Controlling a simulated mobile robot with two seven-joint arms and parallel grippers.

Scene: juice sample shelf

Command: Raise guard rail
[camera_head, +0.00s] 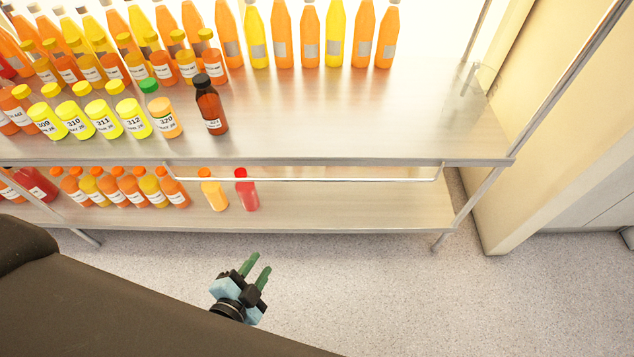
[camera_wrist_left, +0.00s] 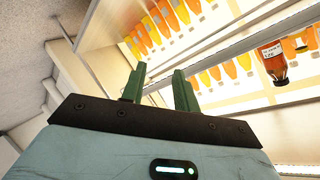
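The guard rail (camera_head: 300,179) is a thin pale bar with bent ends, seen in the head view. It hangs below the front edge of the upper shelf (camera_head: 330,155), in front of the gap above the lower shelf. My left gripper (camera_head: 257,266) is in front of and apart from the rail, over the floor. Its two green fingers are spread with nothing between them. In the left wrist view the gripper (camera_wrist_left: 160,84) points toward the shelves, and I cannot clearly pick out the rail there. My right gripper is not in view.
Several juice bottles fill the upper shelf's left part, with a dark brown bottle (camera_head: 210,108) near the front edge. On the lower shelf (camera_head: 340,205) stand an orange bottle (camera_head: 213,190) and a red bottle (camera_head: 246,190) behind the rail. The lower shelf's right part is clear.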

